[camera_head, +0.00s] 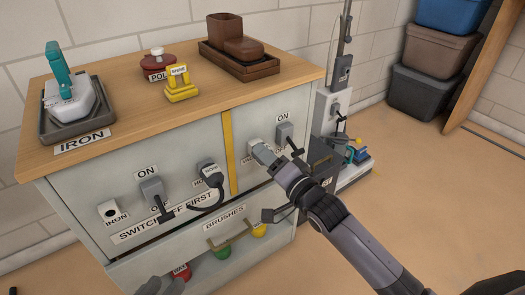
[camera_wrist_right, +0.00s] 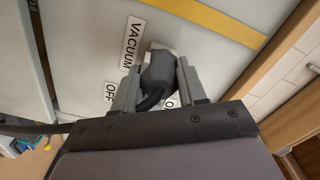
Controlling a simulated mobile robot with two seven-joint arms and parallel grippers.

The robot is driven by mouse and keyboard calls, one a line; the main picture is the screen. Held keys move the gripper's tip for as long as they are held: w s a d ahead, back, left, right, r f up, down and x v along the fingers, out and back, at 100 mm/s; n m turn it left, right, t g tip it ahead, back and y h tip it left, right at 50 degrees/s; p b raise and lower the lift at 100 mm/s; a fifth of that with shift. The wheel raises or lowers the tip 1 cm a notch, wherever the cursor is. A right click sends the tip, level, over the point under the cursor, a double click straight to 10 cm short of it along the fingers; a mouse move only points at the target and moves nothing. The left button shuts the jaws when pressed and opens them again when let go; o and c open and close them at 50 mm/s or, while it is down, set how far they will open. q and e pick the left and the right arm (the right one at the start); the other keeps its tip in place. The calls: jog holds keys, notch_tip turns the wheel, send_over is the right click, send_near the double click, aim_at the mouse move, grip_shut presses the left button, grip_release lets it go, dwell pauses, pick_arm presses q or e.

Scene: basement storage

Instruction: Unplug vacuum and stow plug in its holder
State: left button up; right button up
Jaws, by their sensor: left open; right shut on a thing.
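My right gripper (camera_head: 262,153) is at the right front panel of the cabinet, shut on a dark plug. In the right wrist view the plug (camera_wrist_right: 157,73) sits between both fingers, against a white socket (camera_wrist_right: 161,47) beside the VACUUM label (camera_wrist_right: 132,41). I cannot tell whether it is fully seated. The cable curves below the plug. A grey switch (camera_head: 284,132) under an ON label is just right of the gripper. The upright vacuum (camera_head: 342,72) appears to stand beyond the cabinet. The plug's holder is not clearly visible. My left gripper (camera_head: 161,287) shows only at the bottom edge, open.
The left panel has an iron socket (camera_head: 110,211), another switch (camera_head: 152,189) and a dark plug (camera_head: 209,172) with a looped cable. An iron (camera_head: 66,98), yellow item (camera_head: 180,86) and boots (camera_head: 232,38) stand on top. Bins (camera_head: 424,92) are at the back right. Floor at right is clear.

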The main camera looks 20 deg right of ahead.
jog(key=shift+s+d+p, duration=0.15)
jog(key=shift+s+p, duration=0.15)
jog(key=shift+s, duration=0.05)
jog(key=shift+p+v, duration=0.8)
jog(key=shift+v, duration=0.45)
